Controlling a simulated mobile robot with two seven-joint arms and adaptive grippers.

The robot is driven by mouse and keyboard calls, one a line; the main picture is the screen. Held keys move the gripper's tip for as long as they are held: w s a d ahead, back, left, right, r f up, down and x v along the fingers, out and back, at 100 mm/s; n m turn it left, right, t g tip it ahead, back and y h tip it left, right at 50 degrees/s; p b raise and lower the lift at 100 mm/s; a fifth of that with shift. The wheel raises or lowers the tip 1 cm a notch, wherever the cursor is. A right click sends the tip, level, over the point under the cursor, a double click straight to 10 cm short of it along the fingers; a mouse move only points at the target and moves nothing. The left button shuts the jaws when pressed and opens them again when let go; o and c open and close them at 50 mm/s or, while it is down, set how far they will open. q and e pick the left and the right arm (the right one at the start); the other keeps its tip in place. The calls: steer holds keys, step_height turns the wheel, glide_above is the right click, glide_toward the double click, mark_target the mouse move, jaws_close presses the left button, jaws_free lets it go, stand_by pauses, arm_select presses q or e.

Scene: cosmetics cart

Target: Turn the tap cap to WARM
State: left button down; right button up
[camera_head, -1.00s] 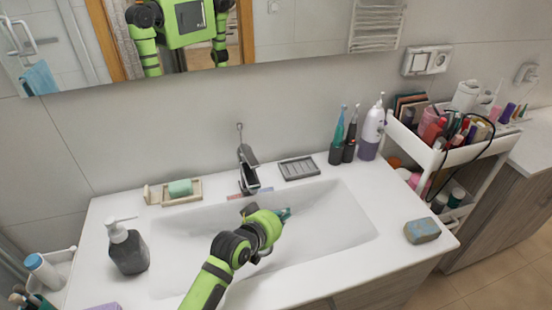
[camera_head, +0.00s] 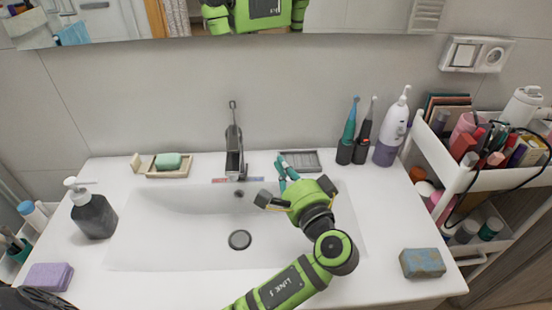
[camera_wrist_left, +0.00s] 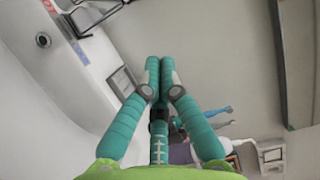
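The chrome tap (camera_head: 235,152) stands upright at the back of the white basin, with a thin lever on its top. A red label (camera_head: 220,181) lies at its base on the left and a blue label (camera_head: 255,179) on the right. The tap also shows at the top of the left wrist view (camera_wrist_left: 97,16), with the labels (camera_wrist_left: 74,40) beside it. My left gripper (camera_head: 283,165) is to the right of the tap, apart from it, near the grey soap dish (camera_head: 301,161). Its teal fingers are together and empty (camera_wrist_left: 160,66). My right gripper is out of view.
A green soap on a tray (camera_head: 168,172) is left of the tap. Toothbrushes (camera_head: 355,140) and a white-purple bottle (camera_head: 391,130) stand to the right. A dark dispenser (camera_head: 93,213) and a blue sponge (camera_head: 422,263) flank the basin (camera_head: 180,235). A loaded cart (camera_head: 465,182) is far right.

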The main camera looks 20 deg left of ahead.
arm_select(q)
steer(key=w+a, duration=0.4)
steer(key=a, duration=0.5)
steer(key=shift+a+b, duration=0.3)
steer(key=shift+a, duration=0.1)
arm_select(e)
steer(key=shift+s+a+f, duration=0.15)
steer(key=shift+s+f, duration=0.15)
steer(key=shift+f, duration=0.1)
arm_select(q)
steer(key=shift+w, duration=0.1)
steer(key=shift+s+a+m+t+h+p, duration=0.5)
steer(key=shift+s+a+h, duration=0.05)
steer(key=shift+a+h, duration=0.05)
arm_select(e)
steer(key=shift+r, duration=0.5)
arm_select(q)
steer(key=shift+w+f, duration=0.1)
steer(key=shift+w, duration=0.1)
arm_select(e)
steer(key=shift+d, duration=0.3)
